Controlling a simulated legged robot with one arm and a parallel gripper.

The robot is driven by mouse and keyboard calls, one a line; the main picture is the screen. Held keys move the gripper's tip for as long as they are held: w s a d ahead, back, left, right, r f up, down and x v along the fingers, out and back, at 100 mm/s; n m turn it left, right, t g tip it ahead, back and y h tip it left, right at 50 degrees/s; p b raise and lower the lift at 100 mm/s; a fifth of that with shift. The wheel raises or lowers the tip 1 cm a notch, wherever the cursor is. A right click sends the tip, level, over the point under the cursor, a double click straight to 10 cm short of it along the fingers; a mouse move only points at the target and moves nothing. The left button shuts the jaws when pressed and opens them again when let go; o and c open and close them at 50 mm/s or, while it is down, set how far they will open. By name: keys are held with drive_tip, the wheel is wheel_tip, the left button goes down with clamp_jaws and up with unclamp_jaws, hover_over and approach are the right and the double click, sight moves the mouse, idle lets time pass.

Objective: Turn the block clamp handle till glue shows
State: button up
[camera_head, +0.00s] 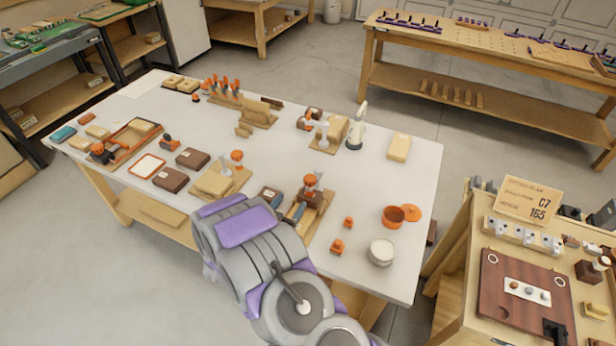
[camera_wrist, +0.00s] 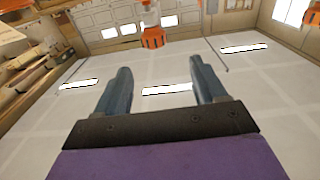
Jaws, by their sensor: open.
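A small clamp with an orange handle (camera_head: 310,181) and a brown block stands on a light wood base (camera_head: 311,225) at the front middle of the white table. I take it as the block clamp. An orange part (camera_wrist: 153,38) shows at the top of the wrist view, beyond the fingertips and between them; it looks like the handle. My gripper (camera_head: 284,201) is open, with blue-grey fingers (camera_wrist: 160,72) apart and nothing between them. It is beside the clamp, on its left; whether it touches cannot be told. No glue can be made out at the clamp.
Another orange-topped fixture (camera_head: 237,157) stands to the left, and brown blocks (camera_head: 171,179) lie beyond it. An orange bowl (camera_head: 393,217), a white round tub (camera_head: 381,253) and small orange pieces (camera_head: 337,246) are to the right.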

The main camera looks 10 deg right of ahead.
approach(312, 175)
drive_tip(key=shift+w+d+f+b, duration=0.15)
drive_tip(key=shift+w+d+f, duration=0.1)
drive_tip(key=shift+d, duration=0.3)
drive_tip(key=shift+w+d+f+b, duration=0.15)
drive_tip(key=shift+w+d, duration=0.1)
drive_tip(key=shift+d, duration=0.25)
drive_tip(key=w, duration=0.1)
drive_tip(key=w+d, duration=0.1)
drive_tip(key=w, duration=0.1)
drive_tip(key=w+b, duration=0.1)
drive_tip(key=w, duration=0.1)
drive_tip(key=shift+w+d, duration=0.25)
drive_tip(key=w+d, duration=0.2)
drive_tip(key=d, duration=0.1)
drive_tip(key=shift+d, duration=0.25)
drive_tip(key=shift+a, duration=0.4)
drive_tip(key=shift+c, duration=0.2)
drive_tip(key=shift+a, duration=0.45)
drive_tip(key=c, duration=0.3)
drive_tip(key=shift+d, duration=0.45)
drive_tip(key=c, duration=0.5)
drive_tip(key=shift+c, duration=0.5)
drive_tip(key=shift+a, duration=0.1)
drive_tip(key=shift+c, duration=0.2)
